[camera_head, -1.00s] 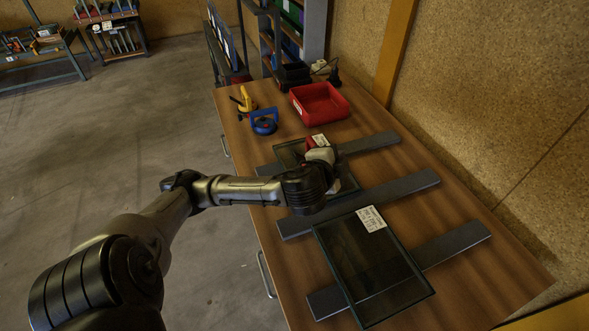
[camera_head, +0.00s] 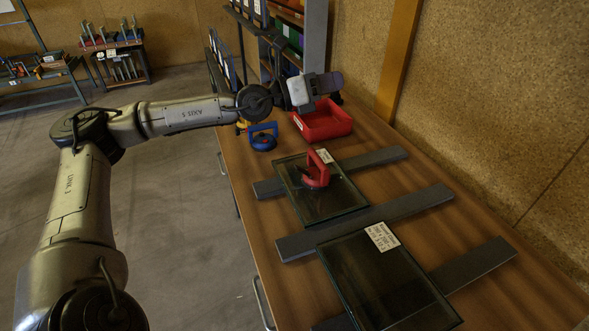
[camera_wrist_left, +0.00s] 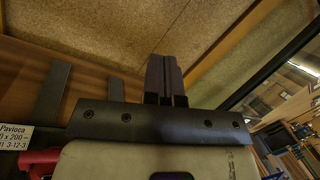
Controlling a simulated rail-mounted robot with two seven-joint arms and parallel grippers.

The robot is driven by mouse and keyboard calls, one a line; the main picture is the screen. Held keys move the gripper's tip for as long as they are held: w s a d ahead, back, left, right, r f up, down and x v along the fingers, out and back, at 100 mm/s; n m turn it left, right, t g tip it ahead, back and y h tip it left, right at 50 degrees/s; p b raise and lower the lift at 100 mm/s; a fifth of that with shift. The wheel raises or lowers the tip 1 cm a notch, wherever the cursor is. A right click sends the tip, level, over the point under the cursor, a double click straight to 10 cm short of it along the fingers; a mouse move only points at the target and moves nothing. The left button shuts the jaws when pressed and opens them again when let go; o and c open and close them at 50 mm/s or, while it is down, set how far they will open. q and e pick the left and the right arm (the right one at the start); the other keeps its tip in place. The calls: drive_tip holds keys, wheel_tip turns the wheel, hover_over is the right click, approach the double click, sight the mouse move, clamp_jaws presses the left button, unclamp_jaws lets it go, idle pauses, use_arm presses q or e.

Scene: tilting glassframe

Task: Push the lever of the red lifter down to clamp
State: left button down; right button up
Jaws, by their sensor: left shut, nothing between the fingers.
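The red lifter (camera_head: 317,169) sits on the far glass pane (camera_head: 322,207), near its upper right part. Its red handle stands up, and a small dark part shows at its left side; the lever's position is too small to tell. In the left wrist view the gripper's fingers (camera_wrist_left: 165,78) are together and point at the wall. A red part (camera_wrist_left: 38,162) shows at the lower left there. My right gripper is not in view.
A blue lifter (camera_head: 263,137) and a partly hidden yellow one (camera_head: 242,125) stand at the back left. A red bin (camera_head: 324,122) is behind. Grey bars (camera_head: 365,222) support the panes; a second labelled pane (camera_head: 385,285) lies in front. A board wall bounds the right.

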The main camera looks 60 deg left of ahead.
use_arm(q)
wheel_tip(320, 180, down, 10)
drive_tip(key=s+a+m+g+y, duration=0.1)
drive_tip(key=a+m+g+y, duration=0.15)
drive_tip(key=g, duration=0.35)
drive_tip(key=g+y, duration=0.3)
drive_tip(key=g, duration=0.5)
approach(296, 166)
drive_tip(key=shift+w+f+m+h, duration=0.25)
drive_tip(key=shift+f+m, duration=0.1)
drive_tip(key=shift+f, duration=0.15)
drive_tip(key=shift+b+x, duration=0.65)
drive_tip(key=shift+x, duration=2.85)
drive_tip(key=shift+a, duration=0.1)
